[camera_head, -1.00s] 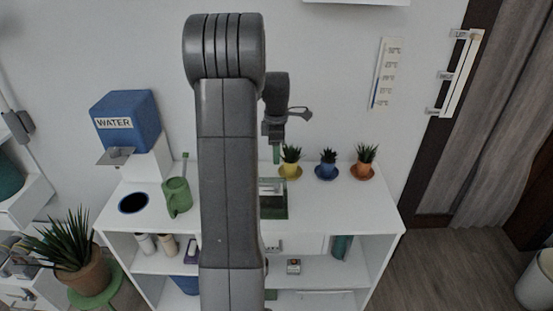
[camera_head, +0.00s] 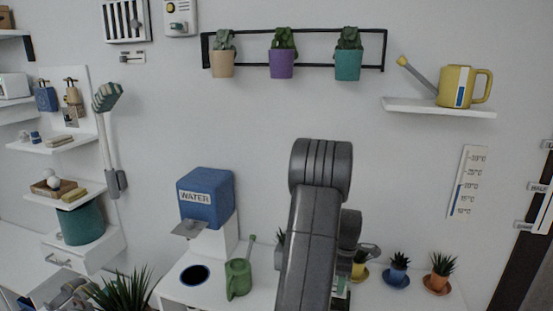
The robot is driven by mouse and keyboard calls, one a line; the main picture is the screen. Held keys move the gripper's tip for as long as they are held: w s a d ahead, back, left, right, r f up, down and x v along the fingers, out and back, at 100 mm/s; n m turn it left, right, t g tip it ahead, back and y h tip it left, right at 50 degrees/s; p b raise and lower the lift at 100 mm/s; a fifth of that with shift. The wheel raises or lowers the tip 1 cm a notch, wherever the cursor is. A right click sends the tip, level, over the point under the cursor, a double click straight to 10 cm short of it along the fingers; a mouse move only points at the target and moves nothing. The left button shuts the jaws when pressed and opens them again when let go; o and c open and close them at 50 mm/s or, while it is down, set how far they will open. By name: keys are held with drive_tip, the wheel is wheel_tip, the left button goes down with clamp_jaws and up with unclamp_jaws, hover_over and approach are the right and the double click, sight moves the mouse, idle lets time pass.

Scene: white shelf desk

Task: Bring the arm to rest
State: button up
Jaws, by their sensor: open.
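My gripper (camera_head: 368,249) shows small at the right of my raised grey arm, above the white desk (camera_head: 180,293) and just by the plant in the yellow pot (camera_head: 359,271). Its jaws are open and I see nothing held in them. My upright arm link hides the middle of the desk and part of the wrist.
On the desk stand a blue water dispenser (camera_head: 206,197), a green watering can (camera_head: 238,279), a blue pot (camera_head: 396,275) and an orange pot (camera_head: 437,283). A yellow watering can (camera_head: 461,86) sits on a wall shelf (camera_head: 440,107). Three potted plants hang on a black rack (camera_head: 310,31).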

wheel_tip(320, 180, down, 3)
drive_tip(key=shift+w+a+r+p, duration=0.15)
drive_tip(key=shift+a+p, duration=0.1)
drive_tip(key=shift+a, duration=0.25)
drive_tip(key=shift+w+a+f+p, duration=0.15)
drive_tip(key=shift+a+p, duration=0.1)
drive_tip(key=shift+a, duration=0.25)
drive_tip(key=shift+w+a, duration=0.1)
drive_tip(key=shift+a, duration=0.25)
